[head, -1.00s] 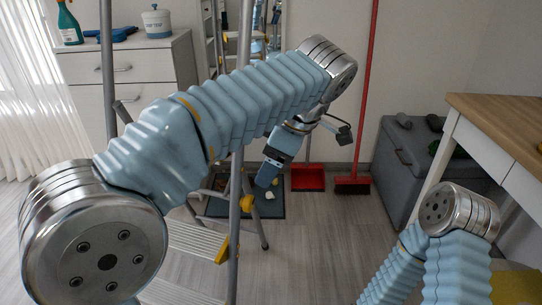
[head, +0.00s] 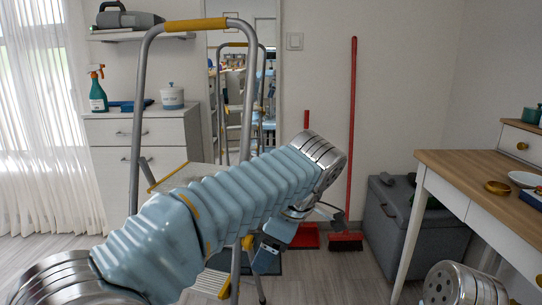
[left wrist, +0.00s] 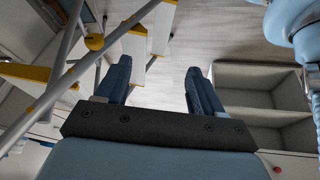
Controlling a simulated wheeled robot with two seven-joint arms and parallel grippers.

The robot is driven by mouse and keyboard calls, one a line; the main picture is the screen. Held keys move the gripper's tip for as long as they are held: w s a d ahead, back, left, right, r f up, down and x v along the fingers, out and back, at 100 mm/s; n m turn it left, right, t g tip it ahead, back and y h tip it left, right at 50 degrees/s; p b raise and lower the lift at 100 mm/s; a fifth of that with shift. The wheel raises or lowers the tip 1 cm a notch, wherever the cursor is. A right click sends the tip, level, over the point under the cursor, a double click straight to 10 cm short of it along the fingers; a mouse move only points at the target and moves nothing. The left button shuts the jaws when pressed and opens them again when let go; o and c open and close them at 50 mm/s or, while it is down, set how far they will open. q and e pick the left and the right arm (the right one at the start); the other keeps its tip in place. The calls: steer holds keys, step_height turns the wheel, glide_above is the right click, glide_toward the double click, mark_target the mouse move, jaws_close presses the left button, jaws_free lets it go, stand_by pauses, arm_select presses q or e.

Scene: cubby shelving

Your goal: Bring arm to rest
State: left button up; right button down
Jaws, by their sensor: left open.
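My left arm comes in from the left across the middle of the head view, its elbow joint raised in front of the stepladder. My left gripper (head: 266,258) hangs below that arm's far end, partly cut off by the arm. In the left wrist view its two dark blue fingers (left wrist: 158,82) stand apart with nothing between them, so it is open and empty. A joint of my right arm shows at the bottom right of the head view. The right gripper is out of view.
A metal stepladder (head: 248,100) stands close behind my left arm. A red broom (head: 352,140) leans on the wall by a grey chest (head: 410,225). A wooden desk (head: 470,178) is at right. Grey cubby compartments (left wrist: 245,82) show in the left wrist view, with bare floor beside them.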

arm_select(q)
steer(key=w+a+f+m+g+h+p, duration=0.15)
steer(key=f+m, duration=0.25)
steer(key=f, duration=1)
steer(key=w+a+f+m+g+h+p, duration=0.15)
steer(key=f+m, duration=0.25)
steer(key=f, duration=0.9)
steer(key=s+a+f+m+h+p, duration=0.1)
steer(key=s+a+f, duration=0.3)
steer(key=s+f, duration=0.5)
steer(key=s+a+f+m+t+h+p, duration=0.1)
steer(key=s+a+f+m+h, duration=0.2)
steer(key=s+f, duration=0.6)
steer(key=shift+a+f+m+h, duration=0.15)
steer(key=shift+a+m+h, duration=0.3)
steer(key=shift+a, duration=0.2)
